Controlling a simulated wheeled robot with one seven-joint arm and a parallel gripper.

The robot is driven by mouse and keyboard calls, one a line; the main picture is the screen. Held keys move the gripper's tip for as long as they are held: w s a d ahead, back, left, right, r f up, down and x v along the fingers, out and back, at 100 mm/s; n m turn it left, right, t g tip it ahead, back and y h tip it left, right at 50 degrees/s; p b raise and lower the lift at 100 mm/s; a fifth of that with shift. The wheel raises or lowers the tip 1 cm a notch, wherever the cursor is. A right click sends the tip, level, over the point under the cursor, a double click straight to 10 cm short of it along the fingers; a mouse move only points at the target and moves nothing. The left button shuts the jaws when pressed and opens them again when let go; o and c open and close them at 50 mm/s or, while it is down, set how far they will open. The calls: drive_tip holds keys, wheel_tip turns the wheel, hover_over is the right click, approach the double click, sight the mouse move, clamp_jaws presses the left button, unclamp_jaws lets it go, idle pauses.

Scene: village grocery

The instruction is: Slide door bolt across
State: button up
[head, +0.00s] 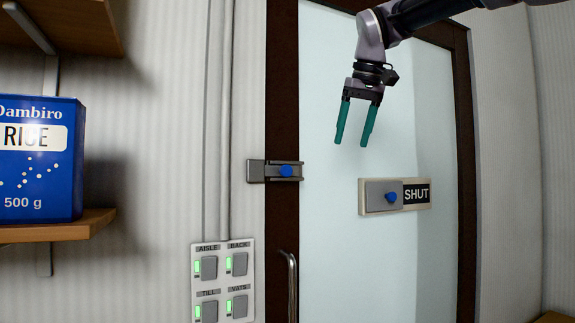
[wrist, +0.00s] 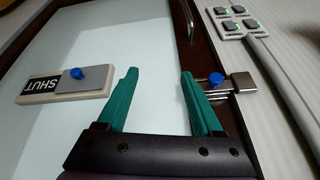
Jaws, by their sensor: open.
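The door bolt (head: 285,172) is a small grey-metal fitting with a blue knob, mounted on the dark left frame of the door. A plain grey block (head: 256,171) sits directly to its left, at the wall's edge. In the wrist view the bolt's blue knob (wrist: 216,79) and the grey block (wrist: 244,82) show just right of the right finger. My gripper (head: 351,144) is open and empty, above and to the right of the bolt, in front of the pale door panel. Its two green fingers (wrist: 160,74) point toward the door. I cannot tell whether the bolt's bar enters the block.
A SHUT sign (head: 416,193) with a grey slider and blue knob is on the door panel, right of the bolt. A switch panel (head: 222,282) and pipes are on the left wall. A handle (head: 290,285) is below the bolt. A blue rice box (head: 40,160) stands on a shelf.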

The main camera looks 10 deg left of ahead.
sight(287, 166)
drive_tip(key=a+r+n, duration=0.3)
drive_tip(key=a, duration=1)
drive_tip(key=shift+g, duration=0.3)
drive_tip(key=x, duration=1)
drive_tip(key=shift+s+a+f, duration=0.2)
drive_tip(key=shift+s+f, duration=0.1)
clamp_jaws()
drive_tip(key=shift+r, duration=0.1)
